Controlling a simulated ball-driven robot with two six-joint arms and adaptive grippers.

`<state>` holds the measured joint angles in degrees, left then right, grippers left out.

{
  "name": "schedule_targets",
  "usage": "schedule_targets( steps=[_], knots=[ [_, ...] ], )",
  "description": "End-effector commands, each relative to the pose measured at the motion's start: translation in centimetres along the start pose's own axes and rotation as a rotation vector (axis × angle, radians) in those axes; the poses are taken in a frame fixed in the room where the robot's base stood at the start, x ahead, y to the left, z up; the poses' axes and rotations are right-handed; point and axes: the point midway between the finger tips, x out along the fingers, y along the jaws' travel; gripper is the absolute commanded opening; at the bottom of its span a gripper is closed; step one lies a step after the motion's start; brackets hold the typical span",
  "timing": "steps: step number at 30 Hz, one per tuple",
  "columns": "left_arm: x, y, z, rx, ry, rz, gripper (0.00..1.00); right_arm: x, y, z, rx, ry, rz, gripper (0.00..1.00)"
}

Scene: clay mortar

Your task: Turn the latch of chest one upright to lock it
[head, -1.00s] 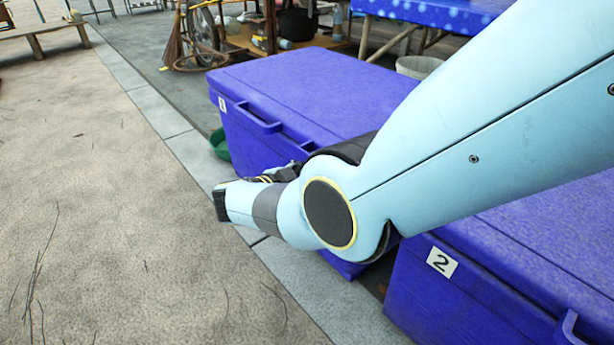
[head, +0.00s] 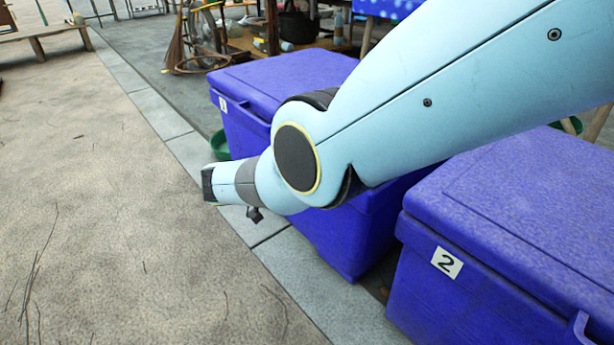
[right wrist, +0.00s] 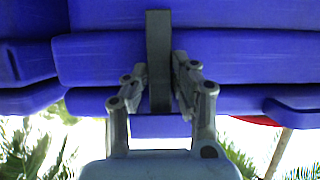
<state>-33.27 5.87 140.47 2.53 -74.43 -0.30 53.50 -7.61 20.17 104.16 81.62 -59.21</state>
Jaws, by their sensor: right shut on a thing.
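Chest one (head: 285,78) is a blue lidded chest in the middle of the head view, with a label "1" (head: 223,105) at its left corner. My right arm covers much of its front and handle. In the right wrist view a grey bar-shaped latch (right wrist: 158,32) runs up and down the picture, across the horizontal blue edges of the chest. My right gripper (right wrist: 160,72) is shut on the latch, one finger on each side. In the head view its fingers are mostly hidden behind my wrist. My left gripper is not in view.
Chest two (head: 520,225), also blue, stands at the lower right with a narrow gap to chest one. A green bowl (head: 219,145) lies beside chest one. A broom (head: 175,45) and a shelf of goods stand behind.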

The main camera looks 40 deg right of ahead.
Motion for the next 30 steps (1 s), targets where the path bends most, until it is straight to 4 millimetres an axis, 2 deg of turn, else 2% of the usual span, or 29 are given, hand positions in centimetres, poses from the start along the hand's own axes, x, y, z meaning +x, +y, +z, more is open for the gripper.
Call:
schedule_targets(
  steps=[8, 9, 14, 23, 26, 30],
  knots=[
    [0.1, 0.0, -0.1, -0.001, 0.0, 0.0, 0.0, -0.1, 0.1, 0.2, -0.005, -0.003, 0.001, 0.0],
    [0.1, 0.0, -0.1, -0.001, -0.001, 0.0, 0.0, -0.1, 0.1, 0.2, -0.005, -0.003, 0.001, 0.27],
    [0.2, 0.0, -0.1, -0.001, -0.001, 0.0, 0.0, -0.1, 0.1, 0.1, -0.004, -0.002, 0.0, 0.48],
    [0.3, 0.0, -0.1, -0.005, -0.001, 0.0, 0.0, -0.3, 0.0, 0.1, -0.001, -0.001, -0.001, 0.48],
    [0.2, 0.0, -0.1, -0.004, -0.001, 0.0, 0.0, -1.3, -0.1, 0.1, 0.0, -0.003, -0.003, 0.48],
    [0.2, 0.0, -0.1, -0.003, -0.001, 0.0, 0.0, -3.8, 0.0, 0.2, -0.001, -0.004, -0.002, 0.48]
  ],
)
